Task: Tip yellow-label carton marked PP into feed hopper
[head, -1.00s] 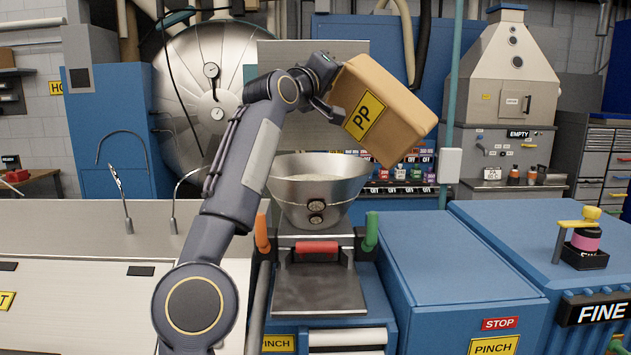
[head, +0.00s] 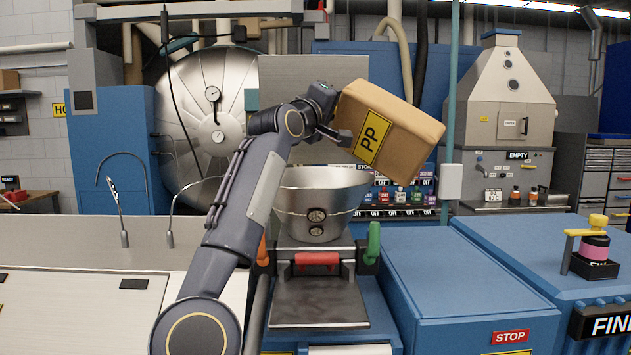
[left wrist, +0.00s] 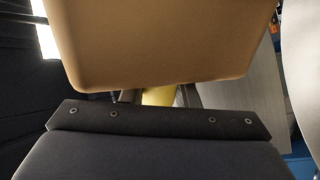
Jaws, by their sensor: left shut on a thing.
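The brown carton (head: 402,131) with a yellow label marked PP (head: 372,137) is held in the air above and to the right of the feed hopper, tilted with its right end lower. My left gripper (head: 341,118) is shut on its left side. The carton also fills the top of the left wrist view (left wrist: 165,45). The feed hopper (head: 318,203) is a metal bowl below the gripper; from this angle its inside is mostly hidden. No pellets are seen falling. My right gripper is not in view.
Blue cabinets (head: 460,275) stand right of the hopper, one with a STOP sign. A green handle (head: 373,243) and an orange one flank the hopper base. A teal pole (head: 449,95) stands close to the carton's right. Curved metal spouts (head: 122,185) are at left.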

